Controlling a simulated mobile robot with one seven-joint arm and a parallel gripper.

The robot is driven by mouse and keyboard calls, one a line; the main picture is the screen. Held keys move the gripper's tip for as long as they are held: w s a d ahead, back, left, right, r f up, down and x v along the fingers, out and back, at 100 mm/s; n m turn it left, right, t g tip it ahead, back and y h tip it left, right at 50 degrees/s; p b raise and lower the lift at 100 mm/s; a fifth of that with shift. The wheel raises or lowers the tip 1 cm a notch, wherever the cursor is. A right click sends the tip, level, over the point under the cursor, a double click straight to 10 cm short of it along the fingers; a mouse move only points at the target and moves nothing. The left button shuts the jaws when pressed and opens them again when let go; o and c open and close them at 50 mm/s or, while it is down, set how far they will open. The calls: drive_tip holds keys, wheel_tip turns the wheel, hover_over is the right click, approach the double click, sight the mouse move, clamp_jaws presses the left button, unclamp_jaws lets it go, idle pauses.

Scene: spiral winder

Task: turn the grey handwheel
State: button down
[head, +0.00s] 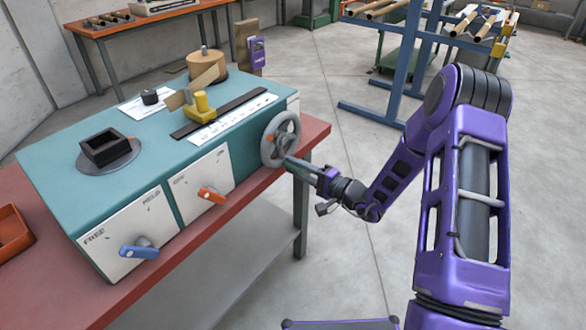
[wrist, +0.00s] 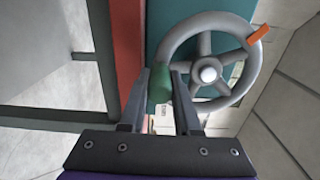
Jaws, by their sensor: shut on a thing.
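The grey handwheel (head: 282,139) is on the right end of the teal machine, facing my arm. In the wrist view the handwheel (wrist: 208,74) shows its spokes, pale hub and an orange mark (wrist: 258,35) at the upper right of the rim. A green handle (wrist: 160,88) stands out at the left of the rim in that view. My gripper (wrist: 161,78) has its two fingers shut on this handle, one on each side. In the head view my gripper (head: 296,163) is at the lower right of the wheel, and the fingers partly hide the handle.
The teal machine (head: 60,150) stands on a red-topped bench (head: 316,133). Its front has a blue lever (head: 140,250) and an orange lever (head: 211,195). A blue rack (head: 386,100) stands behind my arm.

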drive_tip(key=shift+w+d+n, duration=0.15)
drive_tip(key=shift+n, duration=0.25)
drive_tip(key=c, duration=0.6)
unclamp_jaws()
drive_tip(key=v, duration=1.7)
drive_tip(key=shift+d+p, duration=0.15)
drive_tip(key=shift+p, duration=0.15)
